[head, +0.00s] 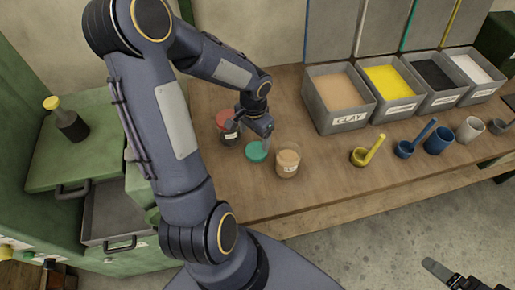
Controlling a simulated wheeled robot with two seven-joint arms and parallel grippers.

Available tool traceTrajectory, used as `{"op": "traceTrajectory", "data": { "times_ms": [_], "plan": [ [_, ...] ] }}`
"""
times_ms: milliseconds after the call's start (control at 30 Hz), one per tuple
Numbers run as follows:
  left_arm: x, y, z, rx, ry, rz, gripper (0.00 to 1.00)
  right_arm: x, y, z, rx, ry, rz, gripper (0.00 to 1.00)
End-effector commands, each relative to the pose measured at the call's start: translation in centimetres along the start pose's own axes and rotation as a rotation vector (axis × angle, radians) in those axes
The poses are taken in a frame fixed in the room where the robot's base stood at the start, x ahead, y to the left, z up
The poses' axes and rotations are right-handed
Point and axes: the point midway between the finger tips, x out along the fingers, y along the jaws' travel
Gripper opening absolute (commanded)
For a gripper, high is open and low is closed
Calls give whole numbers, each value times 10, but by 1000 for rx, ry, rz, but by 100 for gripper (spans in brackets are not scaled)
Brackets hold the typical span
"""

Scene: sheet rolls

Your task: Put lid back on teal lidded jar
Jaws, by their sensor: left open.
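The teal lid (257,152) shows as a flat round disc on the wooden table, just left of an open clear jar (288,164). The jar stands upright, holds tan material and has a white label. My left gripper (262,130) is open above and slightly behind the lid, pointing down. The gap between its fingers and the lid is too small to judge. My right gripper (455,275) is at the lower right corner, over the floor and partly cut off. Its jaw opening cannot be made out.
A red-lidded jar (228,124) stands close left of my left gripper. Grey bins, including a clay bin (340,112), line the back. A yellow scoop (367,151), a blue scoop (412,143) and a blue cup (438,140) stand right. An open drawer (100,212) is left.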

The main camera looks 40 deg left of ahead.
Motion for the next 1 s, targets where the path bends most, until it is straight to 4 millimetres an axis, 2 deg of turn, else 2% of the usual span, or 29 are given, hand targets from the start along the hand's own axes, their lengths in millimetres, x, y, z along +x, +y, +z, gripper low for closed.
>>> {"op": "traceTrajectory", "data": {
  "times_ms": [233,567,800,1000],
  "plan": [
    [24,0,1,-1,-3,2,77,0,0,0,0,0,0,86],
    [28,0,0,0,-3,1,77,-1,0,0,0,0,0,86],
    [64,2,-2,1,-5,3,77,-4,-2,-2,0,0,0,86],
    [77,2,-2,0,-2,0,77,-4,-2,-2,0,0,0,86]
  ]
}}
